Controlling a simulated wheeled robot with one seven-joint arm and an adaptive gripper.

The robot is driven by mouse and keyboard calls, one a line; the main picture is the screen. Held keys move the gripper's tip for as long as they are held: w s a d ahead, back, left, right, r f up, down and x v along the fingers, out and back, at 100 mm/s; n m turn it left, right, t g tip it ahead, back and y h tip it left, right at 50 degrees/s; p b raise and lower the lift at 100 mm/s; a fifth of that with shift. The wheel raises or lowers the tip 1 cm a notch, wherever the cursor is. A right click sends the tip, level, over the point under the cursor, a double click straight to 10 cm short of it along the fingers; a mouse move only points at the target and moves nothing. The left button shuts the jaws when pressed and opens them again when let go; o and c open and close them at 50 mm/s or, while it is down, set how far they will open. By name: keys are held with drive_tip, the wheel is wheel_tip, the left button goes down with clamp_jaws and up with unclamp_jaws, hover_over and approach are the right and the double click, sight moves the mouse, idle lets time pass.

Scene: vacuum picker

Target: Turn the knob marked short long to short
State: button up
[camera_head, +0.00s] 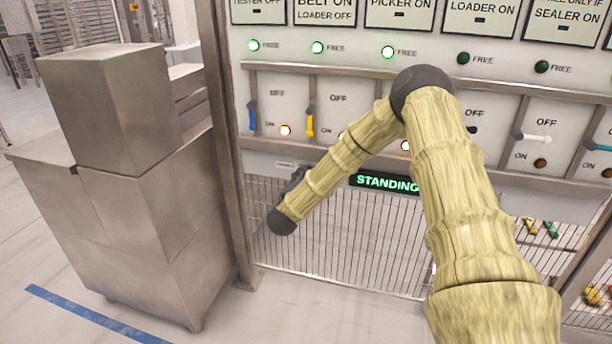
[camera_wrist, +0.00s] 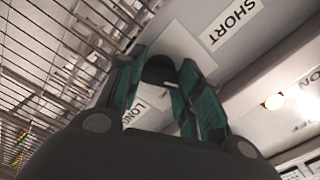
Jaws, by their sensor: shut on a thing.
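The black knob (camera_wrist: 159,70) sits on a pale square plate in the wrist view, between the teal fingers of my gripper (camera_wrist: 162,88). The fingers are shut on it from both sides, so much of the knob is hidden. The SHORT label (camera_wrist: 232,24) lies to the upper right of the knob. The LONG label (camera_wrist: 147,112) lies below it, partly covered by the fingers. I cannot tell exactly which way the knob points. In the head view my gripper (camera_head: 297,176) is small and dark at the panel's lower edge, and the knob is hidden.
Above stands a panel with several switches, such as a blue handle (camera_head: 252,118) and a yellow handle (camera_head: 310,122). A green STANDING display (camera_head: 386,184) is right of my gripper. A wire mesh guard (camera_head: 340,262) is below. Steel cabinets (camera_head: 130,210) stand at left.

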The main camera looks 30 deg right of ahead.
drive_tip(key=shift+a+n+p, duration=0.1)
drive_tip(key=shift+n+p, duration=0.3)
drive_tip(key=shift+n, duration=0.7)
drive_tip(key=shift+f, duration=0.1)
drive_tip(key=o, duration=1)
drive_tip(key=shift+w, duration=0.1)
drive_tip(key=v, duration=1.2)
